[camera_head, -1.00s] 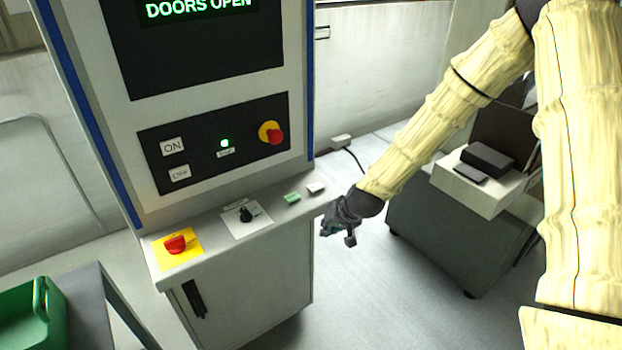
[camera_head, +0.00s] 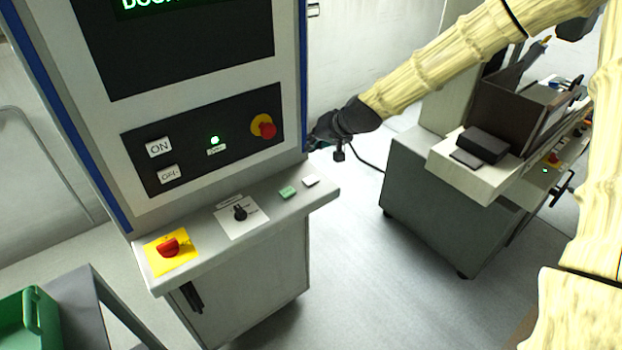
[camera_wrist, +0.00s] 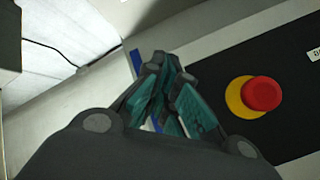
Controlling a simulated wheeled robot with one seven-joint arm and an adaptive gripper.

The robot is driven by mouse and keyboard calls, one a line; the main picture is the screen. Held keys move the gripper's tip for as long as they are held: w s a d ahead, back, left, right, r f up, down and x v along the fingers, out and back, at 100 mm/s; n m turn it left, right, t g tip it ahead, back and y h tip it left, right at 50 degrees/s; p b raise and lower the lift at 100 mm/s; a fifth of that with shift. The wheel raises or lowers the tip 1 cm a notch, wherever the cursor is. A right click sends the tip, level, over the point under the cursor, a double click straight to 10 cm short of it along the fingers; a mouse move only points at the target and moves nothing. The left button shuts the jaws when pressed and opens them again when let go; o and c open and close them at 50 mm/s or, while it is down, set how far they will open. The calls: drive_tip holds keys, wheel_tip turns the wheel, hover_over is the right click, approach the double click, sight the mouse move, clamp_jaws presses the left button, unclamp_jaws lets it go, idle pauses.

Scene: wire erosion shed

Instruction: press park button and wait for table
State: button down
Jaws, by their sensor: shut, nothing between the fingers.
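The control cabinet (camera_head: 85,150) stands at the left in the head view, with a dark panel of ON and OFF buttons, a green lamp (camera_head: 214,140) and a red emergency stop (camera_head: 263,126) on a yellow ring. On its ledge (camera_head: 316,199) are a green button (camera_head: 287,193) and a white button (camera_head: 310,181); their labels are not readable. My gripper (camera_head: 312,143) is shut and empty beside the cabinet's right edge, above the ledge. In the wrist view its fingers (camera_wrist: 165,75) are together, left of the emergency stop (camera_wrist: 262,94). I cannot tell which button is the park button.
A black selector knob (camera_head: 240,212) and a red switch on a yellow plate (camera_head: 171,249) are on the ledge. A green bin (camera_head: 28,318) is at lower left. A grey machine (camera_head: 428,205) stands right. The floor between is clear.

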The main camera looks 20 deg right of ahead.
sight(313, 178)
drive_tip(key=shift+d+f+b, duration=0.1)
drive_tip(key=shift+f+b, duration=2.95)
drive_tip(key=shift+f, duration=1.4)
drive_tip(key=shift+f, duration=0.2)
drive_tip(key=shift+f+b, duration=0.25)
drive_tip(key=shift+b, duration=0.05)
